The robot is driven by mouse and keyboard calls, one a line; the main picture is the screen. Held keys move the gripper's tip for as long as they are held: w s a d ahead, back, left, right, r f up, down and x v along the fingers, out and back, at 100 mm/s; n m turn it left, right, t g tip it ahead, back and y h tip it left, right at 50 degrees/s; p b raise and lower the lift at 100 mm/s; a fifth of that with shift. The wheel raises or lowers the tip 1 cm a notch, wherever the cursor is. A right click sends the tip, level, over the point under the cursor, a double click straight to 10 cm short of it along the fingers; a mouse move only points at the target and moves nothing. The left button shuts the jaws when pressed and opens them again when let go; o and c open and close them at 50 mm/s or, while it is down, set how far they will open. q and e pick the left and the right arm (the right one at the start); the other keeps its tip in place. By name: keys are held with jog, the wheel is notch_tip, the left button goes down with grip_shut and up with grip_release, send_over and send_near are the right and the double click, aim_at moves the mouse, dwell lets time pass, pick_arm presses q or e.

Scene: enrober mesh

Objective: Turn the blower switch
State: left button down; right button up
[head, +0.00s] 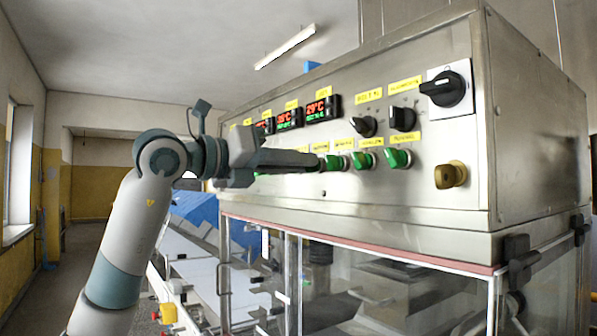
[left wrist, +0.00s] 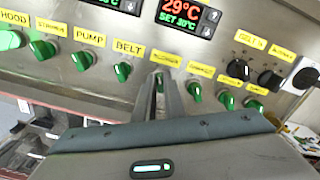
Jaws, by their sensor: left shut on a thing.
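The control panel (head: 400,185) carries a row of green rotary switches with yellow labels. My left gripper (head: 318,162) reaches the panel from the left; its fingers (left wrist: 160,82) are shut on a switch in this row, mostly hidden between the fingertips. The label (left wrist: 166,57) above that switch is too blurred to read, so I cannot confirm that it is the blower switch. In the left wrist view, the belt switch (left wrist: 122,71) is just left of the fingers, and another green switch (left wrist: 195,92) is just right. My right gripper is not in view.
Black knobs (head: 362,126) sit above the row, with a large black rotary switch (head: 446,88) at upper right and a brass-coloured knob (head: 450,175) below it. Red and green temperature displays (head: 322,108) are above my gripper. A glazed enclosure (head: 370,290) is underneath.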

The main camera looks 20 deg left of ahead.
pick_arm(q)
jog(key=shift+a+r+n, duration=0.1)
jog(key=shift+n, duration=0.5)
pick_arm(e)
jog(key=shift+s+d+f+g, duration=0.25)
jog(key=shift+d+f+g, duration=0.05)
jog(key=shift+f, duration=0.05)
pick_arm(q)
jog(key=c, duration=1.8)
grip_release()
jog(key=shift+c, duration=0.2)
